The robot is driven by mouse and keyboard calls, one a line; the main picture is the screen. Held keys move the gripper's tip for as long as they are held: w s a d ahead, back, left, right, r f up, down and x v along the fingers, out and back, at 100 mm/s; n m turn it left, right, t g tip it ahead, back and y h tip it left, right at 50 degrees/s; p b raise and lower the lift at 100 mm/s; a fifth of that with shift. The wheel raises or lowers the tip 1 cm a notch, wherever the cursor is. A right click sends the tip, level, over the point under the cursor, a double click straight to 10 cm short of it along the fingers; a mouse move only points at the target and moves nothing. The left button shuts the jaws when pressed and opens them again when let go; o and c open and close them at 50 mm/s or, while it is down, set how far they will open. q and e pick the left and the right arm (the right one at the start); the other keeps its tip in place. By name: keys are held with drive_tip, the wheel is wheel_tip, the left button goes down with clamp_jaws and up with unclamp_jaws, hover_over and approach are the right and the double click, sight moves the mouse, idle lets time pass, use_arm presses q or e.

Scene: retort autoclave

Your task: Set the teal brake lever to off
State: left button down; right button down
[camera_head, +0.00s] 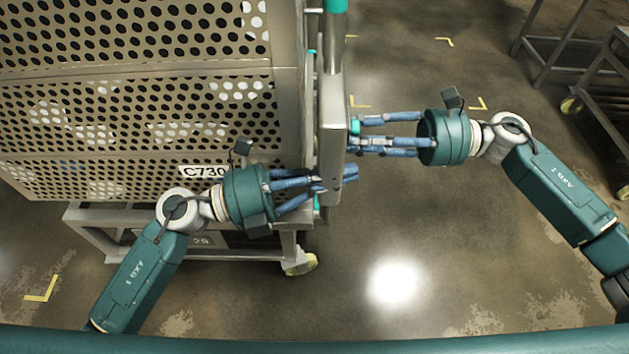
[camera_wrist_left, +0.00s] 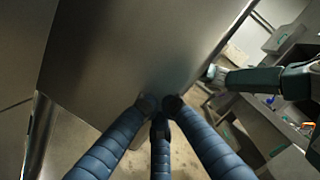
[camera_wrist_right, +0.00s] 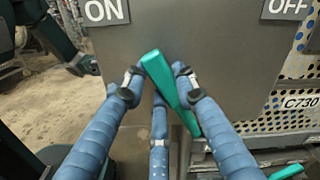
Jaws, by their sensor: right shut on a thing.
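The teal brake lever (camera_wrist_right: 172,90) is in front of a grey metal plate (camera_wrist_right: 225,70) in the right wrist view. It is tilted, its upper end leaning left. An ON label (camera_wrist_right: 107,11) is at the plate's upper left and an OFF label (camera_wrist_right: 288,9) at its upper right. My right gripper (camera_wrist_right: 158,88) has its fingers around the lever and is shut on it; in the head view it (camera_head: 352,134) is at the plate's right side. My left gripper (camera_wrist_left: 160,106) has its fingertips drawn together, holding nothing visible, close to a metal panel (camera_wrist_left: 120,60).
A perforated metal cart (camera_head: 140,75) marked C730 stands left of the plate, on a wheeled base (camera_head: 100,215). Another teal bar (camera_wrist_right: 287,172) shows at lower right in the right wrist view. Metal racks (camera_head: 575,45) stand at the far right. The floor (camera_head: 430,250) in front is clear.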

use_arm(q)
drive_tip(key=shift+w+a+r, duration=0.1)
drive_tip(key=shift+w+r, duration=0.2)
drive_tip(key=shift+w, duration=0.4)
drive_tip(key=shift+w+a+r, duration=0.1)
drive_tip(key=shift+w+r, duration=0.2)
drive_tip(key=shift+w, duration=0.4)
drive_tip(key=shift+w, duration=0.1)
